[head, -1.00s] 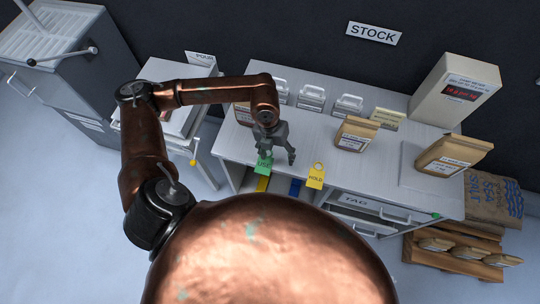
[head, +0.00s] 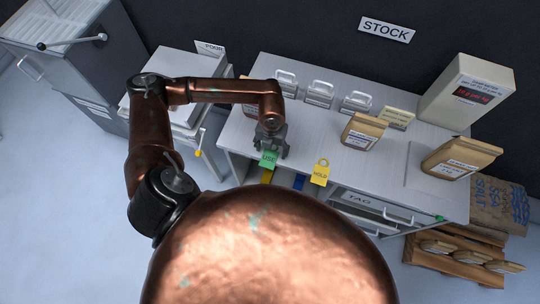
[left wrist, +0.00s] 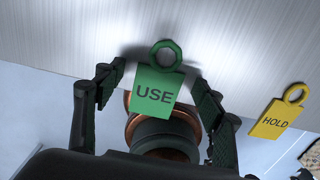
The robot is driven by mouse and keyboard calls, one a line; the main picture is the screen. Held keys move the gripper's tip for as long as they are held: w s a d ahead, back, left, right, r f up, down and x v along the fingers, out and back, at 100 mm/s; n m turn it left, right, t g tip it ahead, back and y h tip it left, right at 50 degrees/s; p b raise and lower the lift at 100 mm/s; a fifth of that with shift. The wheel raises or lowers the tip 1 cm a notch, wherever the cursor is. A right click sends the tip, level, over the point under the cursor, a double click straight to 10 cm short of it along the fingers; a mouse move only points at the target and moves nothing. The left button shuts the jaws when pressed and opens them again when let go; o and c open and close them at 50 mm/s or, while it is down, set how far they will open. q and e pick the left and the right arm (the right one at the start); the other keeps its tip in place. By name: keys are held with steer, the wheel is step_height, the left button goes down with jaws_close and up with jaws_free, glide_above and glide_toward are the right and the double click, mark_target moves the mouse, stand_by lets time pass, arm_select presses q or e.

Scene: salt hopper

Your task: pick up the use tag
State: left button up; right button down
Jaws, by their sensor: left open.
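The green USE tag (head: 268,159) hangs at the front edge of the white counter. In the left wrist view the USE tag (left wrist: 156,92) shows its ring at the top, over the countertop. My left gripper (head: 270,150) is over the tag from above. In the left wrist view the fingers of my left gripper (left wrist: 155,95) are open, one on each side of the tag, with a gap on both sides. My right gripper is not in view.
A yellow HOLD tag (head: 321,172) hangs to the right on the same edge. Paper bags (head: 362,132) and a scale (head: 466,92) stand on the counter (head: 300,140). A drawer marked TAG (head: 358,198) is below. A cart (head: 180,65) stands at the left.

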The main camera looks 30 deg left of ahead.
mark_target(271, 152)
arm_select(q)
steer(key=c, duration=1)
steer(key=shift+r, duration=0.2)
steer(key=shift+r, duration=0.25)
step_height(271, 152, up, 2)
steer(key=shift+r, duration=0.1)
steer(key=s+d+r, duration=0.2)
steer(key=d+r, duration=0.1)
steer(key=d, duration=0.1)
steer(key=s+d+r, duration=0.2)
steer(key=d+r, duration=0.1)
steer(key=d, duration=0.1)
steer(key=s+d+r, duration=0.1)
steer(key=d+r, duration=0.3)
steer(key=shift+s+d, duration=0.4)
